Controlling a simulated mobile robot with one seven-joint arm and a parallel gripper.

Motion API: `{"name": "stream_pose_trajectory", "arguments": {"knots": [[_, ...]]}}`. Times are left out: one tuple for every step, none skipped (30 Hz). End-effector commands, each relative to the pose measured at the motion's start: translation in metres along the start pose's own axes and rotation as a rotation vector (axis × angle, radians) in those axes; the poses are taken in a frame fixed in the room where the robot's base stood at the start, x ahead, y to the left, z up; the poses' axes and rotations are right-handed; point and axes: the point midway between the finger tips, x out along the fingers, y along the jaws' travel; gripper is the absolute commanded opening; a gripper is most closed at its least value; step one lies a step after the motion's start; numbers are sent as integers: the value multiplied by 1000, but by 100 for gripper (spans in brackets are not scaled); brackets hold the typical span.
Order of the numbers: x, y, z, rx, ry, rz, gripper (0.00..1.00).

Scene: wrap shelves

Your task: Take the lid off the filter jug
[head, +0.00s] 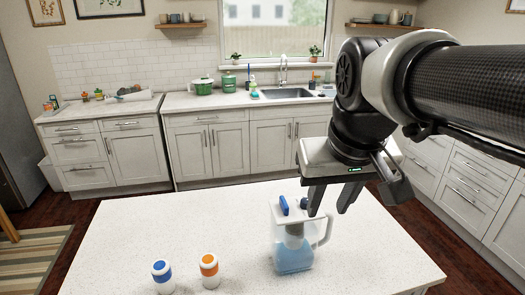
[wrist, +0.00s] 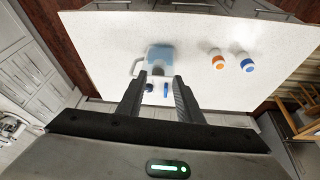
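The filter jug (head: 293,256) stands upright on the white island. It is clear with blue-tinted contents and has a handle on its right side in the head view. Its white lid (head: 279,214) is on top, with a blue tab (head: 284,205) and a dark blue knob (head: 304,203). The jug also shows in the wrist view (wrist: 161,57). My gripper (head: 329,212) is open and empty, pointing down, just above and beside the lid. In the wrist view the tab (wrist: 166,90) and knob (wrist: 149,87) lie between the fingers; contact cannot be told.
A white bottle with a blue cap (head: 162,277) and one with an orange cap (head: 209,271) stand left of the jug on the island top (head: 130,230). The island's left part is clear. Counters with a sink (head: 286,93) run along the back wall.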

Motion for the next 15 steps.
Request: {"name": "stream_pose_trajectory", "arguments": {"knots": [[4,-3,-26,-16,-34,-2,33],[5,-4,-40,-26,-53,-4,33],[8,-7,-58,-38,-77,-7,33],[11,-8,-71,-48,-96,-11,33],[14,-10,-84,-57,-112,-15,33],[19,-12,-100,-66,-134,-21,33],[23,-14,-111,-73,-149,-26,33],[28,-16,-121,-80,-164,-31,33],[34,-18,-132,-87,-182,-38,33],[38,-19,-140,-92,-192,-43,33],[42,-20,-147,-96,-202,-47,33],[46,-21,-154,-101,-213,-53,33],[49,-22,-159,-104,-221,-56,33],[51,-23,-163,-107,-225,-60,33],[54,-23,-167,-109,-232,-63,33]]}}
